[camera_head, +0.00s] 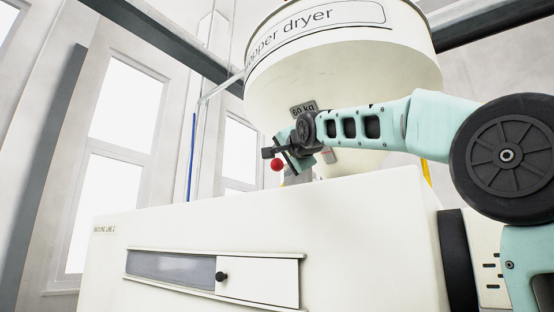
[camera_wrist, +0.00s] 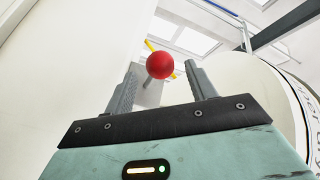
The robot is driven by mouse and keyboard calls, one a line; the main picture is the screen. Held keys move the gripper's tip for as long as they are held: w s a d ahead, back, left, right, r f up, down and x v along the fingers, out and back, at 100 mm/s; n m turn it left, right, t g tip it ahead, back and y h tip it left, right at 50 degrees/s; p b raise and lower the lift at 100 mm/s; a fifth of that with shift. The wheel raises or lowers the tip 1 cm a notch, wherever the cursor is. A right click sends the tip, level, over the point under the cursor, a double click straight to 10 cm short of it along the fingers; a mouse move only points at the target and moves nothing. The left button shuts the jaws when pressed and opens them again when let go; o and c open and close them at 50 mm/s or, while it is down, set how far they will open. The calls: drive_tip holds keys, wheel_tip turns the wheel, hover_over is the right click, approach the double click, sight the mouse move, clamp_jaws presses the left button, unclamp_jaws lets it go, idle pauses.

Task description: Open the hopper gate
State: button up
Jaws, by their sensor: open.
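The hopper (camera_head: 345,75) is a large cream cone marked "hopper dryer" and "60 kg". It also shows at the right of the wrist view (camera_wrist: 262,95). A red ball knob (camera_head: 277,165) shows near the hopper's narrow bottom; the wrist view also shows this knob (camera_wrist: 160,65). My gripper (camera_head: 268,153) is open beside the knob. In the wrist view its fingers (camera_wrist: 161,76) stand on either side of the knob, with gaps visible. A grey part (camera_wrist: 150,93) lies behind the knob. The gate plate itself is mostly hidden by my arm.
A white cabinet (camera_head: 330,210) stands below the hopper, with a long window and a sliding panel (camera_head: 258,283) bearing a black knob (camera_head: 221,276). Dark beams (camera_head: 165,38) cross overhead. A yellow bar (camera_head: 426,172) shows behind my arm.

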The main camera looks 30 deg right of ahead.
sight(280, 163)
drive_tip(key=shift+p+x, duration=0.6)
drive_tip(key=shift+x, duration=1.6)
clamp_jaws()
drive_tip(key=s+a+b, duration=0.2)
drive_tip(key=a+b, duration=0.3)
drive_tip(key=a, duration=0.2)
drive_tip(key=shift+s+a, duration=0.25)
drive_tip(key=shift+s, duration=0.05)
unclamp_jaws()
